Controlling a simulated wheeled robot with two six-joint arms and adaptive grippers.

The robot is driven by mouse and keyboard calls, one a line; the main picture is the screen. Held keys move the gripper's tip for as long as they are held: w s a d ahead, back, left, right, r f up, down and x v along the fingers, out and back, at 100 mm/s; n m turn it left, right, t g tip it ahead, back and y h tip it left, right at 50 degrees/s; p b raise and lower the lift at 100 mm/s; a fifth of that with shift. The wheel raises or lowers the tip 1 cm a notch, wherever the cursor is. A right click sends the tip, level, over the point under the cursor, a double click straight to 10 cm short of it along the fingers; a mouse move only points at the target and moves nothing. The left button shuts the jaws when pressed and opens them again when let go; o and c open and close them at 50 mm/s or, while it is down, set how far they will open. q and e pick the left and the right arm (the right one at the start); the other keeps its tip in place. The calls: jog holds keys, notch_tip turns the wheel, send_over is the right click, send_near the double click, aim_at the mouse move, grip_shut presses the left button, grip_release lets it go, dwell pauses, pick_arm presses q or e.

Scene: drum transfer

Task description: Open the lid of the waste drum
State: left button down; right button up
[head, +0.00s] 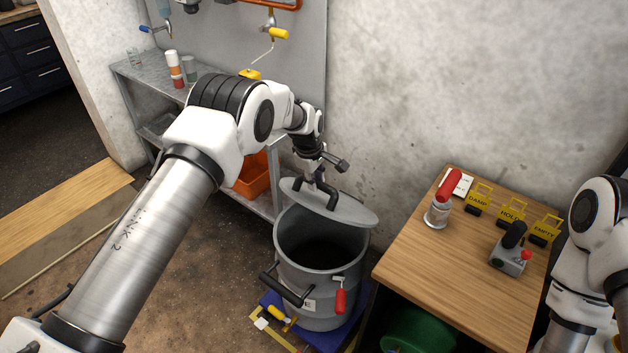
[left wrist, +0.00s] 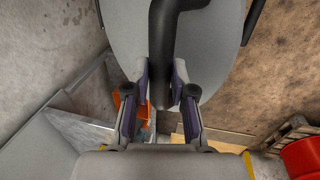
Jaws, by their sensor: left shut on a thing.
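The grey waste drum (head: 300,283) stands low in the middle of the head view, its dark mouth facing up and mostly uncovered. Its grey lid (head: 345,210) is tilted above the back rim; I cannot tell whether its edge touches the drum. My left gripper (head: 319,183) is shut on the black lid handle (head: 327,198). In the left wrist view the fingers (left wrist: 160,88) close on both sides of the handle (left wrist: 162,45), with the lid (left wrist: 212,45) behind it. My right arm is at the right edge; its gripper is not in view.
The drum stands on a blue base (head: 352,318). A red-handled latch (head: 340,300) hangs on its front. A wooden table (head: 440,265) with a canister (head: 437,214), yellow signs (head: 511,211) and a grey device (head: 509,259) is right. A metal shelf (head: 205,70) and orange bin (head: 251,174) stand behind left.

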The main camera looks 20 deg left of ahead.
pick_arm(q)
jog(key=c, duration=1)
grip_release()
jog(key=shift+d+f, duration=0.15)
jog(key=shift+f, duration=0.1)
jog(key=shift+w+f, duration=0.2)
jog(key=shift+w, duration=0.25)
jog(key=shift+s+r, duration=0.2)
jog(key=v, duration=1.1)
jog(key=shift+r, duration=0.4)
